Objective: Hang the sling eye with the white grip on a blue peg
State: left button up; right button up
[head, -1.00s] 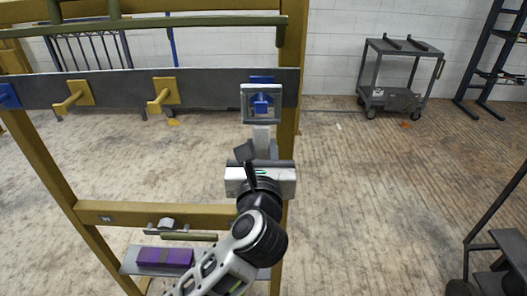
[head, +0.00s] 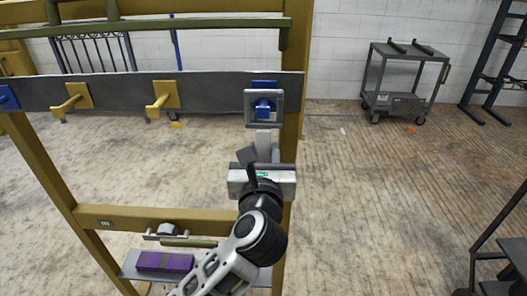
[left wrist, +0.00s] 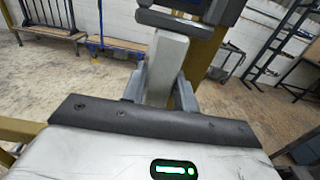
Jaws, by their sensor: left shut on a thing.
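The sling eye, a grey square ring (head: 248,108), stands upright in front of the right-hand blue peg (head: 263,109) in the head view. The peg's end shows inside the ring's opening, and its blue plate shows above the ring. I cannot tell whether the peg passes through the ring. The white grip (head: 263,137) hangs below the ring. My left gripper (head: 266,153) is shut on this grip from below. In the left wrist view, the grip (left wrist: 166,60) rises between the fingers of the gripper (left wrist: 160,88); the ring (left wrist: 165,22) is cut off at the top. My right gripper is not in view.
A grey board (head: 205,92) carries two yellow pegs (head: 75,97) (head: 162,95) and another blue peg (head: 8,98) at the far left. A yellow frame post (head: 291,50) stands behind the ring. A purple block (head: 165,262) lies on a low shelf.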

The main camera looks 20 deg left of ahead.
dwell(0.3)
pick_arm(q)
jog(key=o, duration=1.4)
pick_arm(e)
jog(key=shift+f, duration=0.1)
pick_arm(q)
jog(key=shift+f+b, duration=0.7)
jog(key=shift+f, duration=0.15)
jog(key=shift+f+b, duration=0.6)
jog(key=shift+f, duration=0.15)
notch_tip(320, 180, down, 8)
jog(key=b, duration=0.6)
jog(key=shift+f, duration=0.15)
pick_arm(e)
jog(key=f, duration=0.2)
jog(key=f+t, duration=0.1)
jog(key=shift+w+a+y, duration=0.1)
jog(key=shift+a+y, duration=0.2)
